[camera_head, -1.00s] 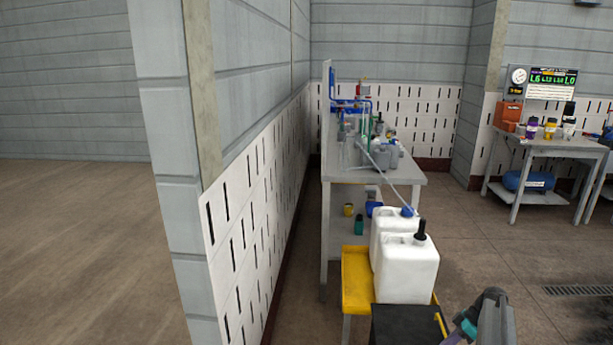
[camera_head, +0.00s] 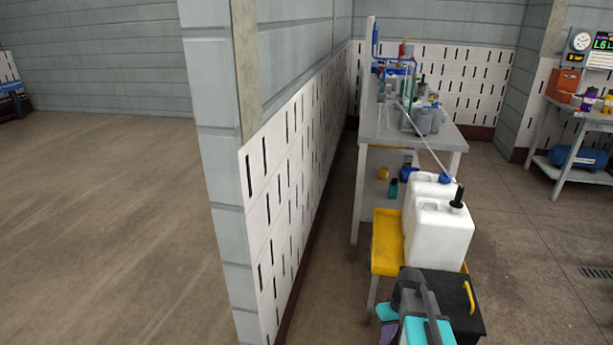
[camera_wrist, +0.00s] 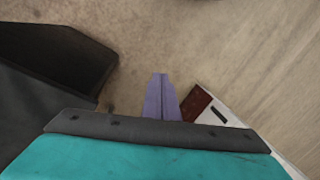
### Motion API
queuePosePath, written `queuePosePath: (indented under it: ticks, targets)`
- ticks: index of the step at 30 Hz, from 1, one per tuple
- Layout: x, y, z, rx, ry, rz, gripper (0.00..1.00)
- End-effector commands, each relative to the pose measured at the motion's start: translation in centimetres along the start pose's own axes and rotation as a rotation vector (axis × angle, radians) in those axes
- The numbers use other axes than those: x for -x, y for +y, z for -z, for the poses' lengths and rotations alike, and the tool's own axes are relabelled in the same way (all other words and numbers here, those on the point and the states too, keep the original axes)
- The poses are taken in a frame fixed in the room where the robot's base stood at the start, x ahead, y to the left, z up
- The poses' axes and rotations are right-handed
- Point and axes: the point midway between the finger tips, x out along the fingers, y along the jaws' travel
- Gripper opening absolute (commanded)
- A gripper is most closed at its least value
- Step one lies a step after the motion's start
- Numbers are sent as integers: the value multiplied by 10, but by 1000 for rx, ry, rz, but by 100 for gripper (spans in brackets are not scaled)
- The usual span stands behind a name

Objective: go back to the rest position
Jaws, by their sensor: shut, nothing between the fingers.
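My gripper (camera_wrist: 162,98) shows in the wrist view as two purple fingers pressed together with nothing between them, over bare brown floor. In the head view, part of my teal and grey arm shows at the bottom, in front of the black box (camera_head: 459,292). A bit of purple at the bottom edge there looks like my gripper (camera_head: 389,332), but its tips cannot be made out.
A slotted wall panel (camera_head: 270,210) ends close left of my arm. White canisters (camera_head: 440,236) stand on a yellow stand (camera_head: 386,245); behind is a grey workbench (camera_head: 440,133). Another table (camera_head: 562,114) is at right. Open floor (camera_head: 90,220) lies left.

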Motion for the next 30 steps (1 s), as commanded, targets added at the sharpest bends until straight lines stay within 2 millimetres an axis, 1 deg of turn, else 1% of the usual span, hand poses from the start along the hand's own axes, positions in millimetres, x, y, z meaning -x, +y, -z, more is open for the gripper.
queuePosePath:
  ticks: [1, 3, 6, 12, 18, 19, 23, 26, 30]
  targets:
    - [-2, -16, -6, -23, 2, -24, 0]
    - [-5, -31, -9, -63, 10, -55, 0]
    - [-8, -47, -12, -112, 23, -90, 0]
    - [-10, -71, -17, -184, 53, -140, 0]
    - [-14, -89, -23, -238, 82, -174, 0]
    - [-22, -86, -24, -239, 73, -173, 0]
    - [-45, -84, -34, -240, 46, -170, 0]
    - [-63, -83, -44, -241, 25, -168, 0]
    - [-94, -82, -60, -242, -12, -166, 0]
